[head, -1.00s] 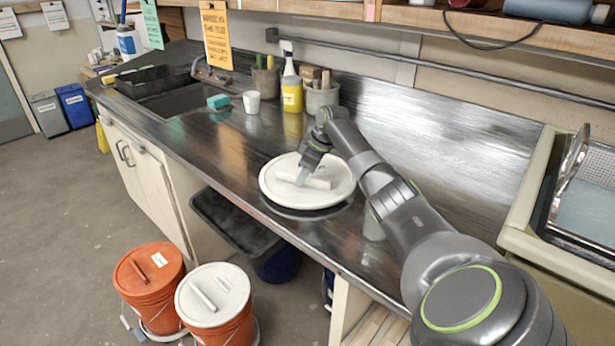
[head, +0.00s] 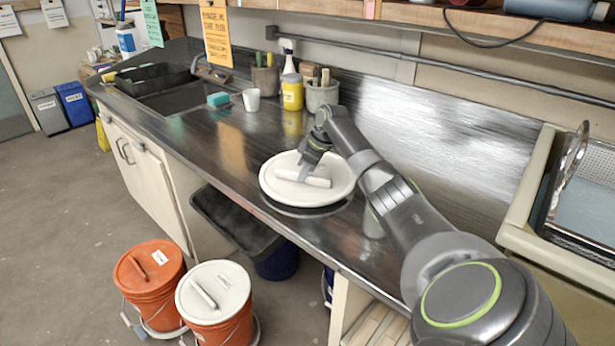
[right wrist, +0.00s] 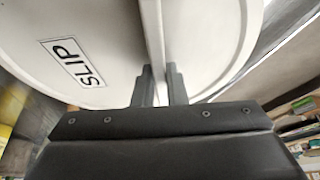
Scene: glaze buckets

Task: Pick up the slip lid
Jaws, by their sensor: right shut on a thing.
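The slip lid (head: 335,189) is a round white disc with a raised bar handle (head: 318,182), over the dark counter. In the right wrist view its face (right wrist: 110,40) fills the top and carries a "SLIP" label (right wrist: 73,63). My right gripper (head: 304,177) is shut on the bar handle. In the right wrist view its two fingers (right wrist: 161,85) sit on either side of the handle (right wrist: 153,35). A dark ring shows below the lid's near edge; I cannot tell whether the lid touches the counter. My left gripper is out of view.
On the floor stand an orange-lidded bucket (head: 150,285) and an orange bucket with a white lid (head: 213,290). A white cup (head: 251,100), a spray bottle (head: 292,85) and a tool pot (head: 321,95) stand behind the lid. The counter (head: 215,150) to its left is clear.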

